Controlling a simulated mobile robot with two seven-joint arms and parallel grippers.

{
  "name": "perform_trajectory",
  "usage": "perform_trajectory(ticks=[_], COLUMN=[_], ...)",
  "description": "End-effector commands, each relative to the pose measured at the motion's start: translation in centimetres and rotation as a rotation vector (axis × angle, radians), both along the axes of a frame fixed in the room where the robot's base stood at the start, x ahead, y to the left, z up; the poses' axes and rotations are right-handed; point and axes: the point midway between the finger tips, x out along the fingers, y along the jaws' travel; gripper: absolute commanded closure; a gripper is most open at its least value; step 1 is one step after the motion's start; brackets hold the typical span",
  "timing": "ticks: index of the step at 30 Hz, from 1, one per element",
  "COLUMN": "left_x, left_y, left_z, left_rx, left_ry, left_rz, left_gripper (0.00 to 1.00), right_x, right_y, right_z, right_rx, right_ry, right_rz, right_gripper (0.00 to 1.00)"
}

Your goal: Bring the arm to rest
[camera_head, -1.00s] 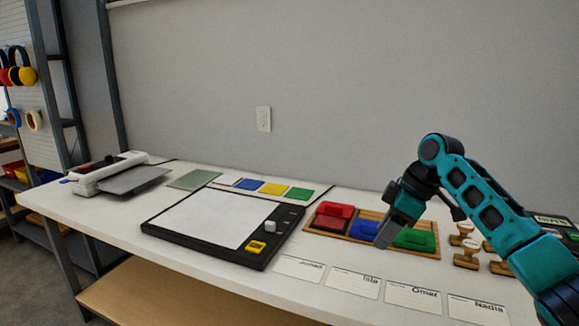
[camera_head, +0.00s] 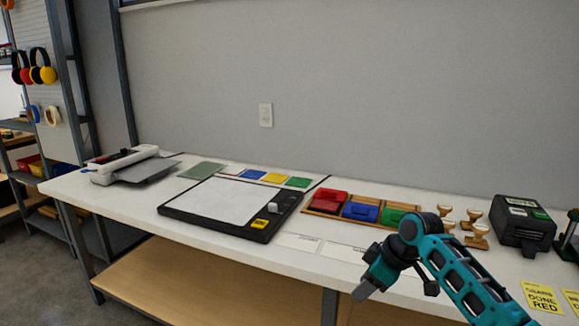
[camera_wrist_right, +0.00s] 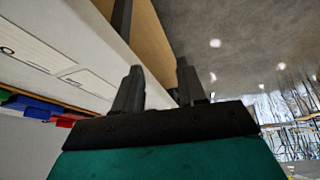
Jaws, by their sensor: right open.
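My right arm (camera_head: 455,265) is teal and black and comes in from the lower right of the head view. My right gripper (camera_head: 364,290) hangs at the front edge of the white table (camera_head: 210,262), pointing down. In the right wrist view its two fingers (camera_wrist_right: 159,85) stand apart with nothing between them. The table edge and a wooden lower shelf (camera_wrist_right: 150,45) show beyond the fingers. My left gripper is in neither view.
A wooden tray (camera_head: 325,212) with red, blue and green pads sits behind my arm, with wooden stamps (camera_head: 476,236) to its right. A black device (camera_head: 522,224) stands farther right. A black-framed board (camera_head: 225,206) lies left. Name cards (camera_head: 298,242) lie along the front.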

Motion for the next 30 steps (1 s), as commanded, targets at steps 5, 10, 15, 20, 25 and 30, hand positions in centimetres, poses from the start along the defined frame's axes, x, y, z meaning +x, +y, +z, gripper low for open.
perform_trajectory(ticks=[5, 10, 15, 20, 25, 30], left_x=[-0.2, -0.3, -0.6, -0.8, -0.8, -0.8], left_y=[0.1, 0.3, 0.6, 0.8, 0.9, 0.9], left_z=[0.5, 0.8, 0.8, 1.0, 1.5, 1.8], left_rx=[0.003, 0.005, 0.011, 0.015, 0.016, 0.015], left_ry=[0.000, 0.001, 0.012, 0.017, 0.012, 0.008], left_rz=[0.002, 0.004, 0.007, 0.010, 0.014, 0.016], left_gripper=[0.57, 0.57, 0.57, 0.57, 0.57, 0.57], right_x=[-3.6, -7.8, -12.9, -18.2, -23.7, -27.4], right_y=[1.8, 2.7, 2.8, 1.9, 0.5, -0.7], right_z=[-6.7, -11.3, -14.1, -15.1, -14.6, -13.4], right_rx=[0.055, 0.117, 0.181, 0.233, 0.277, 0.300], right_ry=[-0.048, -0.112, -0.181, -0.252, -0.332, -0.393], right_rz=[-0.132, -0.273, -0.418, -0.550, -0.665, -0.727], right_gripper=[0.60, 0.60, 0.60, 0.60, 0.60, 0.60])
